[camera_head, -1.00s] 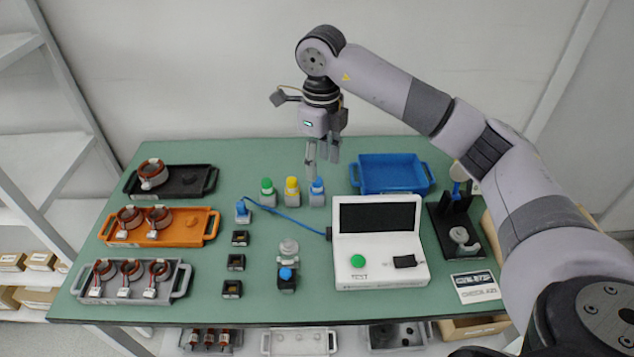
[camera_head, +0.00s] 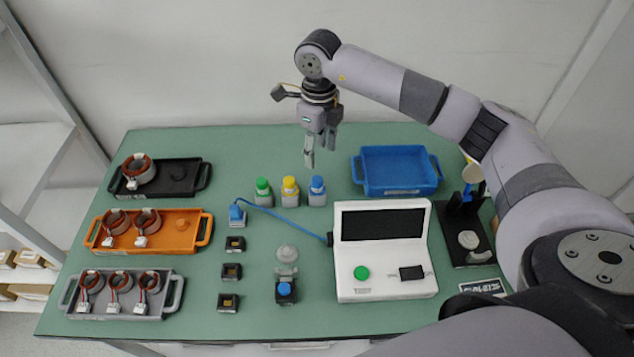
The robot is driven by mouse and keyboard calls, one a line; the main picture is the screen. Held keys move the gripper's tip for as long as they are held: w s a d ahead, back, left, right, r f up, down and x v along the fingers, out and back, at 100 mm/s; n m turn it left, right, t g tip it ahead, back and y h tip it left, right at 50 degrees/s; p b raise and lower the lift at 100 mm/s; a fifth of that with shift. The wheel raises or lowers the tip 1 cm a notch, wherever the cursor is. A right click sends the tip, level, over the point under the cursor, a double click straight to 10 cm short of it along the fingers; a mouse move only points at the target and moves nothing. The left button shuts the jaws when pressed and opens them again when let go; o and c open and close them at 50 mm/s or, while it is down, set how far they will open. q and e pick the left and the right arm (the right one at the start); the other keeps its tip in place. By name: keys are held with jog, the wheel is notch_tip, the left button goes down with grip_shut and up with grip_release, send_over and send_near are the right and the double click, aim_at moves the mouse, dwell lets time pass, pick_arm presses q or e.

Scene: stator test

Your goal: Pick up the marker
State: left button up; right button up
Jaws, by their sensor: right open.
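Three small grey bottles with coloured caps stand upright in a row mid-table: green (camera_head: 264,192), yellow (camera_head: 290,190) and blue (camera_head: 317,191). They may be the markers; I cannot tell which one the task means. My right gripper (camera_head: 321,150) is open and points down. It appears behind and above the blue-capped bottle, with no visible contact. Nothing shows between its fingers. My left gripper is not in view.
A blue tray (camera_head: 437,177) is empty right of the gripper. A white tester (camera_head: 380,289) with a green button stands in front. Black (camera_head: 190,178), orange (camera_head: 178,239) and grey (camera_head: 172,293) trays hold wound stators at left. A blue cable (camera_head: 288,220) crosses the middle.

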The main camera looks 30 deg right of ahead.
jog(key=p, duration=0.1)
send_over(317, 179)
jog(key=f, duration=0.5)
jog(key=shift+w+d, duration=0.1)
jog(key=shift+d, duration=0.15)
jog(key=shift+f, duration=0.35)
jog(key=shift+a+f+p, duration=0.15)
jog(key=shift+f+p, duration=0.3)
jog(key=shift+p, duration=0.1)
notch_tip(317, 179, down, 4)
jog(key=shift+r+p, duration=0.15)
jog(key=shift+p, duration=0.7)
jog(key=shift+f, duration=0.35)
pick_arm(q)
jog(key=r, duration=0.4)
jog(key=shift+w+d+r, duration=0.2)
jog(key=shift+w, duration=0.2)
pick_arm(e)
jog(key=shift+f, duration=0.1)
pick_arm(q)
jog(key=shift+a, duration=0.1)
pick_arm(e)
grip_shut()
